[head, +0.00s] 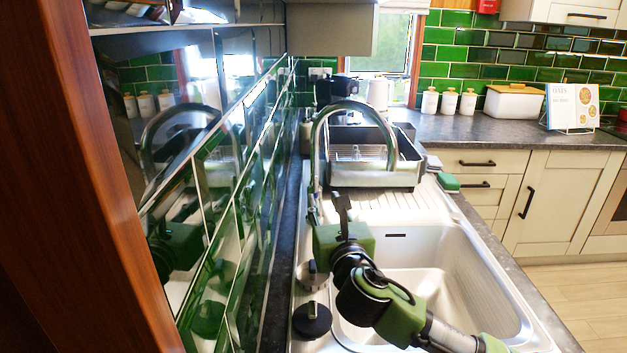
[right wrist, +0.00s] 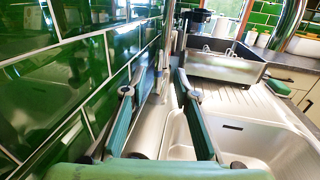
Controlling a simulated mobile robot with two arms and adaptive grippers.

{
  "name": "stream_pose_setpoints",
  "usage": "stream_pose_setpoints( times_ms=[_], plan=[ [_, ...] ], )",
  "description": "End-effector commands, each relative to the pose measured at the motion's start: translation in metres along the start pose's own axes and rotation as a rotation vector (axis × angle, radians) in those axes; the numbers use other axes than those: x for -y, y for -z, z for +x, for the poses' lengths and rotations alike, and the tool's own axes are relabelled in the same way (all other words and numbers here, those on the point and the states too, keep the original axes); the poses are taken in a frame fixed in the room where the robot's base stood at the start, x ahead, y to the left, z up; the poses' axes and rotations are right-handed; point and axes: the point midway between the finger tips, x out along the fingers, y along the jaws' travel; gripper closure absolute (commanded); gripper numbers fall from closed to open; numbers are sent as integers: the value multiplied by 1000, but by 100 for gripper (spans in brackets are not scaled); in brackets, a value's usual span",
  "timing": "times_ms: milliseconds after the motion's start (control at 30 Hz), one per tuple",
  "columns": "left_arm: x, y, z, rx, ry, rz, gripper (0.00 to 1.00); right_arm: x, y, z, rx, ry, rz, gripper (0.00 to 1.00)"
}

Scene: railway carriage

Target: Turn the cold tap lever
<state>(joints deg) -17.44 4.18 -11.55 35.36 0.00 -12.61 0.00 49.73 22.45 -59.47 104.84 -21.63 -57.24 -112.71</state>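The chrome tap (head: 316,145) rises at the left rear of the sink, and its tall spout arches over to the right. Its column also shows in the right wrist view (right wrist: 168,40), ahead of and between my fingers. The cold tap lever cannot be told apart clearly; the tap's lower part is small and partly hidden by my gripper in the head view. My right gripper (head: 341,206) is close to the tap base. In the right wrist view its two fingers (right wrist: 154,84) stand apart with nothing gripped between them. My left gripper does not show.
The steel sink (head: 470,262) lies below my right arm. A glossy green tiled wall (head: 235,215) runs close on the left and mirrors the arm. A dish rack (head: 405,178) stands behind the tap.

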Motion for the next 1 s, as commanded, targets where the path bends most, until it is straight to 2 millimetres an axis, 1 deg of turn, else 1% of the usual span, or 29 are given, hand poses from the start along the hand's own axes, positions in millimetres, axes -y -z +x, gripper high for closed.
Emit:
stream_pose_setpoints(
  times_ms=[33,133,400,500,700,800,1000],
  plan=[
    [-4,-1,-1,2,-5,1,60,0,-1,10,0,1,1,72],
    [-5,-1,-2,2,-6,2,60,0,-1,27,-1,1,1,72],
    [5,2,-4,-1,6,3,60,0,-1,70,0,1,3,72],
    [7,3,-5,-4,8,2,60,0,0,84,-1,1,4,72],
    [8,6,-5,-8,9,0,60,0,0,101,-1,1,3,72],
    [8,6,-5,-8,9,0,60,0,0,106,-1,1,4,72],
    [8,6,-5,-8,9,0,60,0,0,108,-1,0,4,72]
  ],
)
